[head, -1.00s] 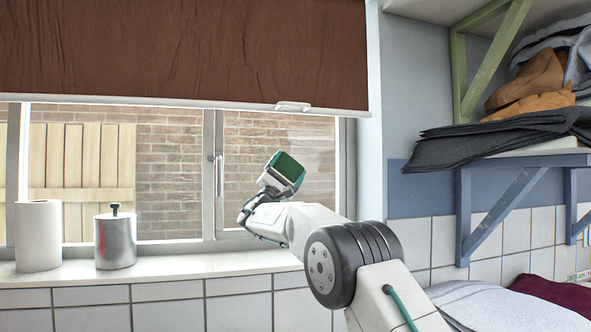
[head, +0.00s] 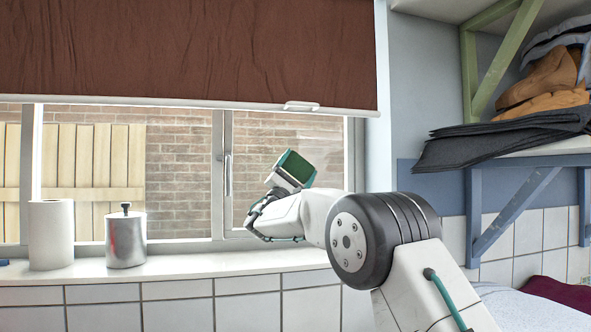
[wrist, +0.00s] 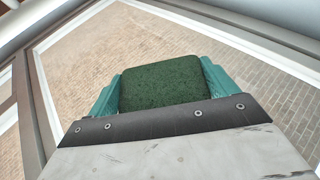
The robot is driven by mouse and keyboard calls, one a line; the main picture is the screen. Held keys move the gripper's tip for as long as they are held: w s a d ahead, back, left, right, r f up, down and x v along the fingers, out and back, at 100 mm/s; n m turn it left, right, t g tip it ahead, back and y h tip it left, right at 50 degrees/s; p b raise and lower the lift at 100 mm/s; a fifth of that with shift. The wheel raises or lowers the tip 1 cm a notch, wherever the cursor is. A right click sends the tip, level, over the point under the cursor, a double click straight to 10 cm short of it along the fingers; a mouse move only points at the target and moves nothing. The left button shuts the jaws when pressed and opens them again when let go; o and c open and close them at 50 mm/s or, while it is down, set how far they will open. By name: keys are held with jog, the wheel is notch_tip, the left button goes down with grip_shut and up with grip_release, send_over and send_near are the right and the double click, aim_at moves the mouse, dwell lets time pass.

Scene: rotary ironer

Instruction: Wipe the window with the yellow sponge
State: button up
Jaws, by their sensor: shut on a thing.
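The sponge (head: 297,166) shows a dark green face in the head view; no yellow is visible on it. My gripper (head: 288,175) is shut on it and holds it tilted in front of the right window pane (head: 262,140). In the wrist view the sponge (wrist: 155,85) sits between the two teal fingers, with the glass and brick wall beyond. I cannot tell whether it touches the glass. A faint whitish haze shows on the pane around and above the sponge.
A paper roll (head: 51,235) and a metal canister (head: 126,237) stand on the sill (head: 200,264) at left. A brown blind (head: 190,50) covers the window's top. A bracketed shelf (head: 520,160) with folded cloths is at right. The sill's middle is clear.

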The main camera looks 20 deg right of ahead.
jog(key=shift+s, duration=0.4)
jog(key=shift+s, duration=1.5)
